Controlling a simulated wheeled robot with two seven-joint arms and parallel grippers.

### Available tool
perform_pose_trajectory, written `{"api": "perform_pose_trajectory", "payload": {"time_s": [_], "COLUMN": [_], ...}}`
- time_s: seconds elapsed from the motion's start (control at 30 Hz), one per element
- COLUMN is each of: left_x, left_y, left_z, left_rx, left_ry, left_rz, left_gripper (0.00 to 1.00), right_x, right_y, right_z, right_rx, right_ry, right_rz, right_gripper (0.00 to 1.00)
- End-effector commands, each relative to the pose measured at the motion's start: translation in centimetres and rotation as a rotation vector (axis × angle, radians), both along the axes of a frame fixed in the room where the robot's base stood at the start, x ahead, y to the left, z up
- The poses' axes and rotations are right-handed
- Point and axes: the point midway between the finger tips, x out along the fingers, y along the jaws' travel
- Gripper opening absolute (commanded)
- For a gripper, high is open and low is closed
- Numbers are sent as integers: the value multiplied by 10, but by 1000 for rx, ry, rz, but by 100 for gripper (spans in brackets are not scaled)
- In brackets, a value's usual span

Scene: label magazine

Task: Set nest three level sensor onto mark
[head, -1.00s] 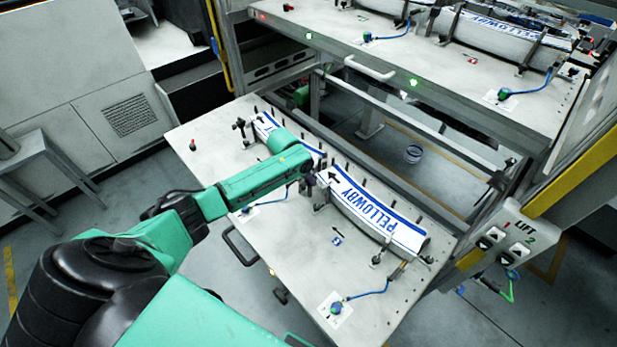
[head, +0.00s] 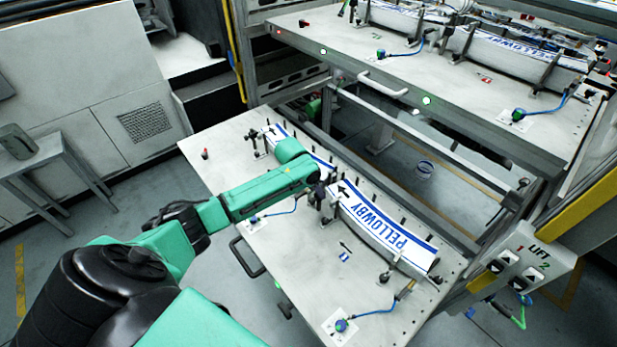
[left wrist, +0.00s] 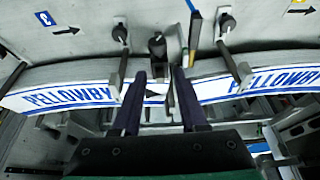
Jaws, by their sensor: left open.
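My left gripper (head: 322,187) is over the gap between two label stacks on the lower table. In the left wrist view its two dark fingers (left wrist: 163,98) are apart, with a dark knobbed post (left wrist: 157,45) beyond and between them; I cannot tell if they touch it. A blue-green capped sensor (head: 254,219) with a blue cable sits on a white card beside my forearm. A similar sensor (head: 341,326) sits on a white card at the front corner. A blue "2" mark (left wrist: 45,18) and a partly cut-off yellow mark (left wrist: 300,3) show. Which sensor belongs to nest three is unclear. My right gripper is out of view.
The PELLOWBY label stack (head: 385,228) lies right of the gripper, among upright pins. Dark clamp posts (left wrist: 232,55) flank the fingers. An upper shelf (head: 455,110) holds more stacks and sensors. A lift panel (head: 520,262) stands at right. The table's front left is clear.

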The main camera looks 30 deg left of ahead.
Motion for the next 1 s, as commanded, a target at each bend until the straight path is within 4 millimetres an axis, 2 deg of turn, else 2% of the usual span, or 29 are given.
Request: {"api": "perform_pose_trajectory", "payload": {"time_s": [0.3,0.43,0.6,1.0], "left_x": [-30,-38,-42,-42], "left_y": [11,14,14,14], "left_z": [78,100,109,108], "left_rx": [3,-1,-1,-1], "left_ry": [-3,-2,-1,-1], "left_rz": [-2,0,-1,0], "left_gripper": [42,42,42,42], "right_x": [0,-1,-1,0], "right_y": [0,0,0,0], "right_z": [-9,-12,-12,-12], "right_rx": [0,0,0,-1], "right_ry": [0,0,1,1], "right_rz": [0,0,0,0], "right_gripper": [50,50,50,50]}}
